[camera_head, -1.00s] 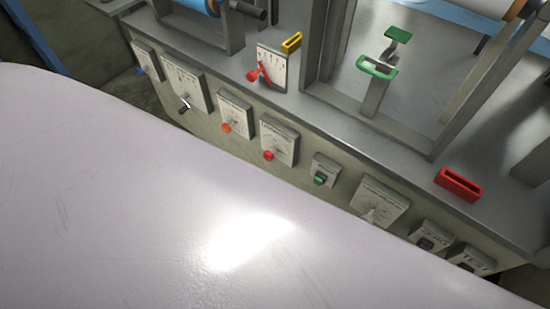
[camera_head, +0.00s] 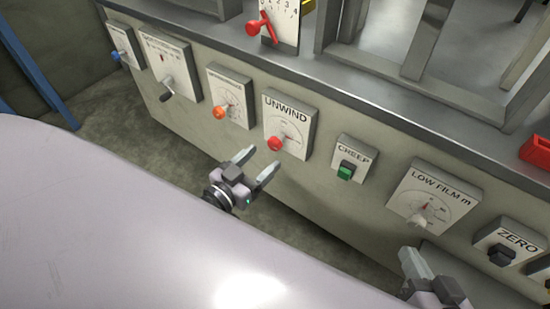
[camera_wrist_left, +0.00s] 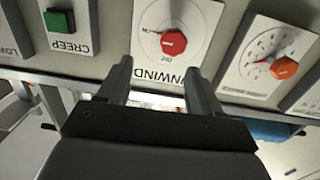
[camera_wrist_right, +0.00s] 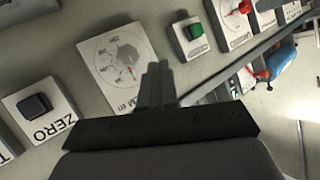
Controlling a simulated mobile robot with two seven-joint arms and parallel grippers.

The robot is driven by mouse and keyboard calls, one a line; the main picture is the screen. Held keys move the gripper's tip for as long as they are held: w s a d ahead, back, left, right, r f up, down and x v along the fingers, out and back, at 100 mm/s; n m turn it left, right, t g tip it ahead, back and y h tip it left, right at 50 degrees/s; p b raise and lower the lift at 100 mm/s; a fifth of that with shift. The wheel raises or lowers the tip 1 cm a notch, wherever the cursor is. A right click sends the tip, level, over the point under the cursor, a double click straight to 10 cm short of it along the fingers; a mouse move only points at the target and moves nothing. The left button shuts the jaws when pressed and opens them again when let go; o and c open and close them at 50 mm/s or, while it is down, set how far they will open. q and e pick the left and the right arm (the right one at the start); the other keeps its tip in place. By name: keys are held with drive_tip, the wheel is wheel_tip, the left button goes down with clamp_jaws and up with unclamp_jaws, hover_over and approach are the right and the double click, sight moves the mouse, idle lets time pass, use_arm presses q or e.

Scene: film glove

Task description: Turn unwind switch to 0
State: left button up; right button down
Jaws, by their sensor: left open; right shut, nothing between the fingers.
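The unwind switch (camera_head: 275,143) is a red knob on a white dial plate marked UNWIND (camera_head: 291,122), on the front of the grey machine. It also shows in the left wrist view (camera_wrist_left: 173,42), upside down, just beyond the fingertips. My left gripper (camera_head: 256,162) is open and empty, in front of and slightly below the red knob, with a gap to it. In the left wrist view its two fingers (camera_wrist_left: 158,75) point toward the plate, either side of its lettering. My right gripper (camera_head: 408,254) is shut and empty, below the LOW FILM dial (camera_head: 433,197).
An orange knob (camera_head: 219,112) is left of UNWIND; a green CREEP button (camera_head: 346,170) is right. A black ZERO button (camera_head: 501,254) is at far right. A red lever (camera_head: 262,25) sits above. My pale body fills the lower left.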

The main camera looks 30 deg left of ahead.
sight(272, 146)
use_arm(q)
drive_tip(key=shift+w+a+f+b, duration=0.6)
drive_tip(key=shift+w+f+b, duration=0.15)
drive_tip(key=shift+f+b, duration=0.1)
drive_tip(key=shift+w+d+b, duration=0.15)
drive_tip(key=shift+w+b, duration=0.05)
drive_tip(key=shift+w, duration=0.9)
drive_tip(key=shift+w+d+b, duration=0.15)
drive_tip(key=shift+w+d, duration=0.05)
drive_tip(key=shift+w, duration=0.9)
drive_tip(key=shift+w+d+b, duration=0.15)
drive_tip(key=shift+w+b, duration=0.05)
drive_tip(key=shift+w, duration=0.9)
use_arm(e)
drive_tip(key=shift+w+a+f+y, duration=0.1)
drive_tip(key=shift+a+f+y, duration=0.55)
drive_tip(key=shift+a, duration=0.2)
use_arm(q)
drive_tip(key=c, duration=1)
drive_tip(key=shift+n, duration=0.3)
drive_tip(key=shift+c, duration=0.2)
